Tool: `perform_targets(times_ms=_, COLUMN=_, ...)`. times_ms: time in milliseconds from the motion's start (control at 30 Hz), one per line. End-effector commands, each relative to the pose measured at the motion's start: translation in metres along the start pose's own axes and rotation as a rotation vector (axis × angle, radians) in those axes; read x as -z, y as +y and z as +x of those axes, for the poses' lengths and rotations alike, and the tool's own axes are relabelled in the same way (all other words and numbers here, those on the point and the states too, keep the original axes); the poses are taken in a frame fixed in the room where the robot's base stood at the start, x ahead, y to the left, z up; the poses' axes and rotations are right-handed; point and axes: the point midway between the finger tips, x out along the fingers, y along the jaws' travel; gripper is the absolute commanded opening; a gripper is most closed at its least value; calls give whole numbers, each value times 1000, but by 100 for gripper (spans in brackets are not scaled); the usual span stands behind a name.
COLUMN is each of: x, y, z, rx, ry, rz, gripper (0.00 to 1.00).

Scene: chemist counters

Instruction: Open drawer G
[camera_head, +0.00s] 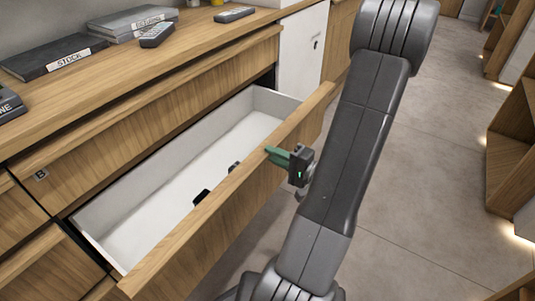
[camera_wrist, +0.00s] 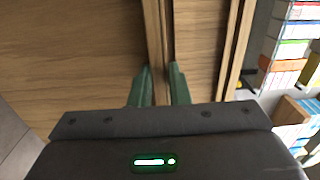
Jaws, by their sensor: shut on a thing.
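A wooden drawer (camera_head: 215,215) with a white inside (camera_head: 165,205) stands pulled well out below the counter.
Two small dark things (camera_head: 201,197) show inside the drawer. The counter top (camera_head: 120,95) holds dark and grey binders (camera_head: 55,57) and handheld devices (camera_head: 157,35). Grey floor (camera_head: 430,160) is clear to the right, with wooden shelving (camera_head: 512,150) beyond. Coloured boxes (camera_wrist: 290,50) show in the wrist view.

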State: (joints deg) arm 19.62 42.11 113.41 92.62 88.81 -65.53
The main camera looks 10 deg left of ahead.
Motion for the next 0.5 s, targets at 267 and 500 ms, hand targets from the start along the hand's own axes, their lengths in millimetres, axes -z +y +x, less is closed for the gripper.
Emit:
perform_targets(times_ms=267, x=0, y=0, z=-1, rx=-1, ry=-1, rz=0, gripper=0)
perform_targets(times_ms=500, x=0, y=0, z=-1, rx=-1, ry=-1, rz=0, gripper=38)
